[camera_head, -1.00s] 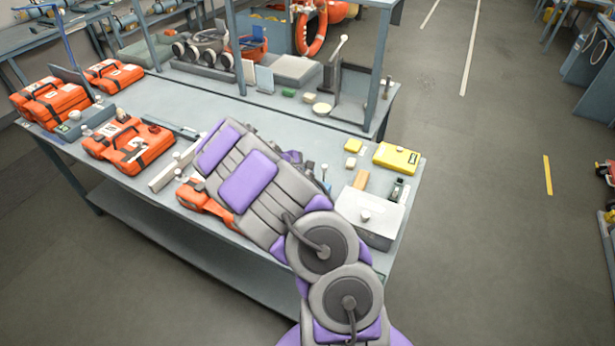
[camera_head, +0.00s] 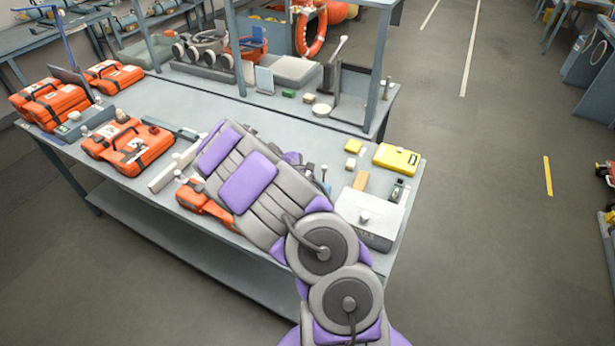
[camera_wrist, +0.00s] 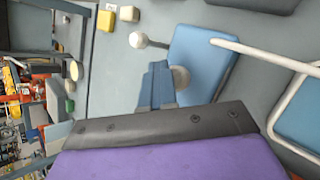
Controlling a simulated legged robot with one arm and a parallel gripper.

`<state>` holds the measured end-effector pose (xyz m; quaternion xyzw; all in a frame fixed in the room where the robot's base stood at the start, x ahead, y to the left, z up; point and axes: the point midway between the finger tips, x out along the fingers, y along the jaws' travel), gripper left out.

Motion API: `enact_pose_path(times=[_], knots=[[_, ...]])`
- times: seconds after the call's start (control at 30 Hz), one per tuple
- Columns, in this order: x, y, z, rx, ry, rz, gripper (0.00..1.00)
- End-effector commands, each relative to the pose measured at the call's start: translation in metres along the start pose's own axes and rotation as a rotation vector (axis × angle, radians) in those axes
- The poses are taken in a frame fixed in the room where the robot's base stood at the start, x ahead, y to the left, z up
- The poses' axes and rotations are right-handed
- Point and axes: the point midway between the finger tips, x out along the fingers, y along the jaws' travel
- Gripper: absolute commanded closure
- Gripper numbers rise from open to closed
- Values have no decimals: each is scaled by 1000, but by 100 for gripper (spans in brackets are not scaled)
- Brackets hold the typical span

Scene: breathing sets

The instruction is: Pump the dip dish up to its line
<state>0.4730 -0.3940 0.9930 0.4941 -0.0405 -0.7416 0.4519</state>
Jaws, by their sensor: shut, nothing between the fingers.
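My gripper (camera_wrist: 155,86) shows in the wrist view as two blue-grey fingers, shut and empty. They are beside a pale round knob (camera_wrist: 181,77) at the edge of a flat blue panel (camera_wrist: 203,58); I cannot tell whether they touch it. A white ball on a short stem (camera_wrist: 138,40) stands just beyond. In the head view my purple and grey arm covers the gripper and this part of the bench. I cannot make out the dip dish or its line for certain in either view.
On the bench (camera_head: 215,103), a grey box with a knob (camera_head: 369,219) and a yellow case (camera_head: 397,158) stand right of my arm. Orange cases (camera_head: 128,146) lie left. A shelf post (camera_head: 378,75) rises behind. The bench's middle back is fairly clear.

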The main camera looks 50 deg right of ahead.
Motion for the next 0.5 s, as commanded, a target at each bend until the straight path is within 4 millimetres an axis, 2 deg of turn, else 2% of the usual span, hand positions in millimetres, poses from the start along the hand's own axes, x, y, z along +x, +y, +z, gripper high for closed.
enact_pose_path(times=[0.5], knots=[[-22,10,11,0,1,0,100]])
